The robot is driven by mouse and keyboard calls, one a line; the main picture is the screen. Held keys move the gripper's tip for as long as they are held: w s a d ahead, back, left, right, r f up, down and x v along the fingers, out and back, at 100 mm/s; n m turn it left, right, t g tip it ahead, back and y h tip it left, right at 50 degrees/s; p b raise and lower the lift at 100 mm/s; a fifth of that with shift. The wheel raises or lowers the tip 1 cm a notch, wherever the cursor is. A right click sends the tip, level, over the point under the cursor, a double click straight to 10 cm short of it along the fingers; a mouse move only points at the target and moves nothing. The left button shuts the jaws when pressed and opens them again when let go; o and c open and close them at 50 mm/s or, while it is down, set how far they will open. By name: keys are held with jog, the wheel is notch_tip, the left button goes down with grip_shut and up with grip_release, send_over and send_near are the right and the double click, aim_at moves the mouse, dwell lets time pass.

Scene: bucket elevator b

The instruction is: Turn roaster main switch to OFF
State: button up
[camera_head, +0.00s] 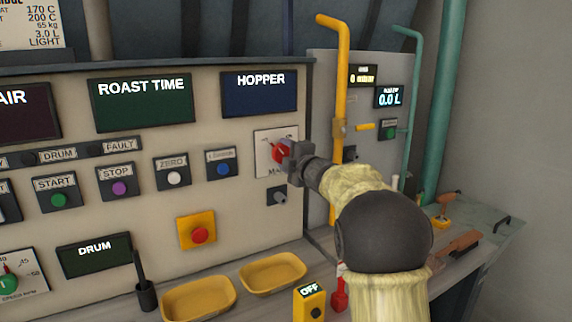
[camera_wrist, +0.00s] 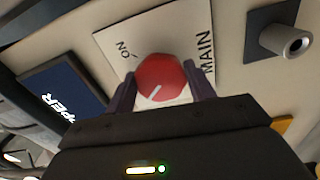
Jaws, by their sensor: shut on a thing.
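The main switch is a red rotary knob (camera_head: 281,151) on a pale plate (camera_head: 264,140) at the right end of the roaster panel. In the wrist view the red knob (camera_wrist: 161,77) has a white pointer line, and its plate (camera_wrist: 117,35) reads "ON" and "MAIN". The line lies slanted, with one end toward the gripper's palm. No "OFF" label is visible on the plate; part of it is hidden behind the knob and gripper. My gripper (camera_head: 288,160) is at the knob, with its two dark fingers (camera_wrist: 161,88) shut on the knob's sides.
A grey cylindrical fitting (camera_head: 278,196) sits just below the switch plate. A red button on a yellow plate (camera_head: 199,235) is lower left. Yellow trays (camera_head: 273,273) stand on the ledge below. A yellow pipe (camera_head: 340,90) runs vertically close to the right of my gripper.

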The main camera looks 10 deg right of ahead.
jog(key=shift+f+n+b, duration=0.1)
jog(key=shift+n+b, duration=0.2)
jog(key=shift+n, duration=0.2)
jog(key=o, duration=1)
jog(key=shift+c, duration=0.2)
jog(key=shift+s, duration=0.1)
jog(key=b+v, duration=0.2)
jog(key=v, duration=1.5)
jog(key=shift+s, duration=0.15)
jog(key=shift+d, duration=0.1)
